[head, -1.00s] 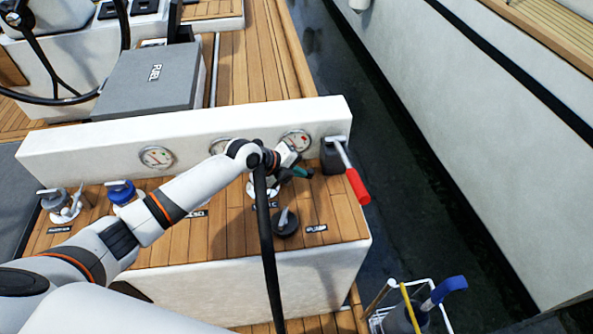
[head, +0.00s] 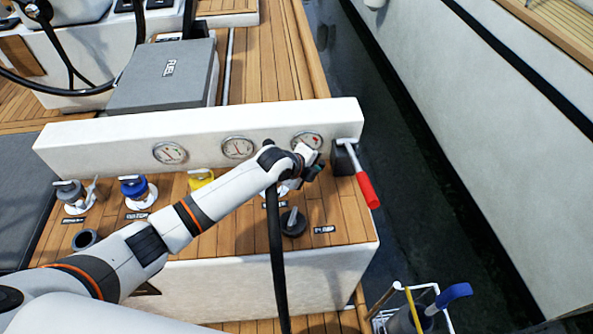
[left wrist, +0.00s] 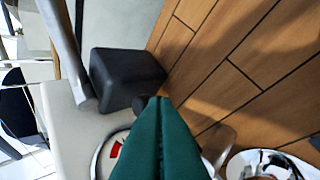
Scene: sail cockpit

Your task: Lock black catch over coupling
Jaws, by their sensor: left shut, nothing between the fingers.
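My left gripper (head: 316,168) reaches over the deck box below the gauge panel. Its green fingers (left wrist: 158,135) are shut, with nothing between them, in the left wrist view. A black hose (head: 277,250) stands upright beside my forearm and runs down past the box's front. A white fitting (head: 283,188), partly hidden under my gripper, sits on the wood. A shiny white and black part (left wrist: 268,164) shows at the lower right of the left wrist view, apart from the fingers. I cannot make out the catch or the coupling clearly. My right gripper is not in view.
A black block (head: 343,160) with a red-handled lever (head: 367,189) stands right of my gripper; the block also shows near the fingertips in the left wrist view (left wrist: 125,78). A black cap (head: 293,223) sits in front. The gauge panel (head: 200,135) rises behind. Water lies right.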

